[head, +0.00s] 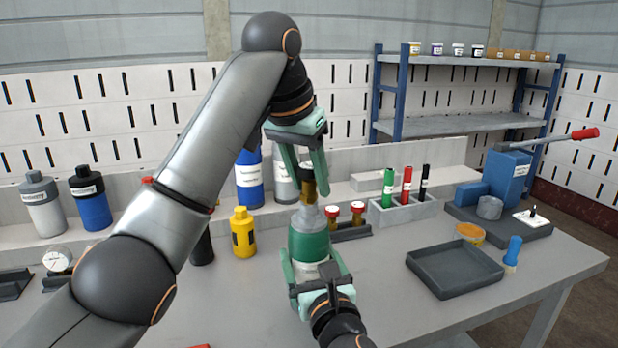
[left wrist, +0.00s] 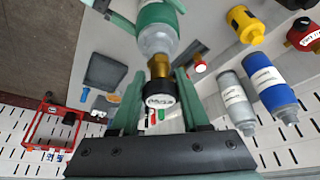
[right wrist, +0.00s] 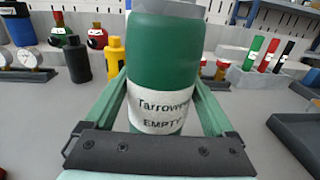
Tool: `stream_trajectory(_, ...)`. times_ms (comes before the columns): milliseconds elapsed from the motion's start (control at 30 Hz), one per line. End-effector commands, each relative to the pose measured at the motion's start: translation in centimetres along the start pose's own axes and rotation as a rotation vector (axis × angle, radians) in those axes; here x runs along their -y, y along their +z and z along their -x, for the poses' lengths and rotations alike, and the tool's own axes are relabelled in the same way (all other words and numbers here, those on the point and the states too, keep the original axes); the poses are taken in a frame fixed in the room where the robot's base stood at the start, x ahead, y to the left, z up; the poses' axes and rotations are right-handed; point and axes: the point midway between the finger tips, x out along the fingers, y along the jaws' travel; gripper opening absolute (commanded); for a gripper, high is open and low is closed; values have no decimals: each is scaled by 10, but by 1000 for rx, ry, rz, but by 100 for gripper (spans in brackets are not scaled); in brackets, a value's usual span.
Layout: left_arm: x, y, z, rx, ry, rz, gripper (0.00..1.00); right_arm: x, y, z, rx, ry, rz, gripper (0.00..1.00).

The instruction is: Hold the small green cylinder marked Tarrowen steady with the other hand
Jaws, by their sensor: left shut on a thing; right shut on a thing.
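The small green cylinder (head: 308,243) stands upright on the bench. In the right wrist view its white label reads Tarrowen and EMPTY on the green body (right wrist: 165,65). My right gripper (head: 314,271) is shut around its lower body. Its grey shoulder leads to a brass valve (left wrist: 160,67) with a dark round knob (left wrist: 160,100) that has a pale label. My left gripper (head: 308,177) comes from above, shut on the valve top, its fingers on either side of the knob. The cylinder's foot is partly hidden by my right gripper.
A yellow cylinder (head: 243,232) and a blue cylinder (head: 249,178) stand to the left. A rack of coloured tubes (head: 403,212), an empty dark tray (head: 455,269) and a blue lever press (head: 508,175) are to the right. The bench front is mostly clear.

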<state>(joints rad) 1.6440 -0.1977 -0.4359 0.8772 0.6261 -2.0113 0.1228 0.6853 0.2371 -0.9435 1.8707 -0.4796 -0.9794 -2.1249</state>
Motion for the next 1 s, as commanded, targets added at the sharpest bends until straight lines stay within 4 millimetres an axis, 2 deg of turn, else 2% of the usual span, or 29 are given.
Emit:
stream_trajectory(200, 0, 0, 0, 2, -63, 152, 0, 0, 0, 0, -1, -1, 1, 22)
stream_trajectory(567, 0, 0, 0, 2, -74, 180, 0, 0, 0, 0, -1, -1, 0, 22)
stream_trajectory(1000, -1, 0, 0, 3, -257, 620, 0, 0, 0, 0, -1, -1, 1, 22)
